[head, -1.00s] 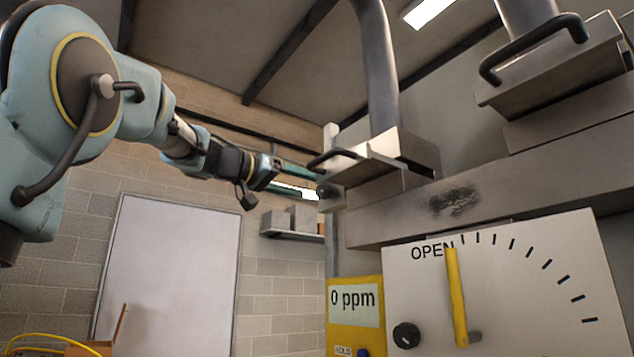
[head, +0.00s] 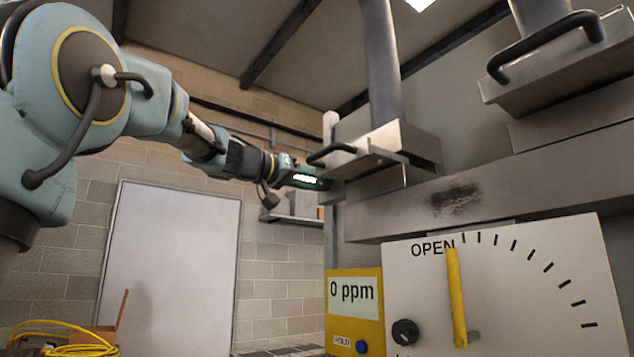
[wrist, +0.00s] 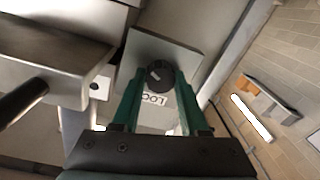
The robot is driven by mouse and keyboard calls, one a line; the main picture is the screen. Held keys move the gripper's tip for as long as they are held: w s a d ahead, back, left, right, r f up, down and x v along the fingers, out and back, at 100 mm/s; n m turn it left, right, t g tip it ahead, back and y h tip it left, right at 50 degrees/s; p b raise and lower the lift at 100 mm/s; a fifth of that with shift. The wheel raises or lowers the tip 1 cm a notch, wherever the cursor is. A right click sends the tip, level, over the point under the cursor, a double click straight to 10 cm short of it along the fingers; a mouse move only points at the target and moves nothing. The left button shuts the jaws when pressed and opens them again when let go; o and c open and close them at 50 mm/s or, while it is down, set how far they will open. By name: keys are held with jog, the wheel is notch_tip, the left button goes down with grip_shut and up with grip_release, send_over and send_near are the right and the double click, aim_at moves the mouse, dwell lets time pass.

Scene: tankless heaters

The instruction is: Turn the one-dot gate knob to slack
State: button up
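A dark round knob (wrist: 160,74) with a pale pointer mark sits on a grey plate (wrist: 178,50) in the wrist view. Lettering that reads like "LOC" is on the plate beside the knob, partly cut off. I cannot make out any dots. My gripper (wrist: 161,88) has its two green fingers apart, one on each side of the knob and lettering; contact cannot be told. In the head view my gripper (head: 318,181) is at the left end of the metal housing and hides the knob.
A metal gate box with a dark handle (head: 332,151) is close above my gripper. A yellow meter (head: 352,328) reads 0 ppm. A white dial panel (head: 520,300) has a yellow lever (head: 456,300) near OPEN. A wall shelf (wrist: 252,118) lies right of my fingers.

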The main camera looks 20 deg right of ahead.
grip_shut()
dwell(0.3)
jog(key=n+b, duration=0.2)
jog(key=n, duration=0.1)
jog(key=shift+f+n, duration=0.1)
jog(key=shift+n, duration=0.3)
jog(key=n+b, duration=0.1)
jog(key=n, duration=1)
jog(key=shift+w+g+p, duration=0.15)
jog(key=shift+g+p, duration=0.2)
jog(key=shift+g, duration=0.05)
jog(key=n+p, duration=0.1)
jog(key=n, duration=0.2)
jog(key=shift+n, duration=0.3)
jog(key=shift+n+g+p, duration=0.3)
jog(key=shift+n+p, duration=0.1)
jog(key=shift+n, duration=1)
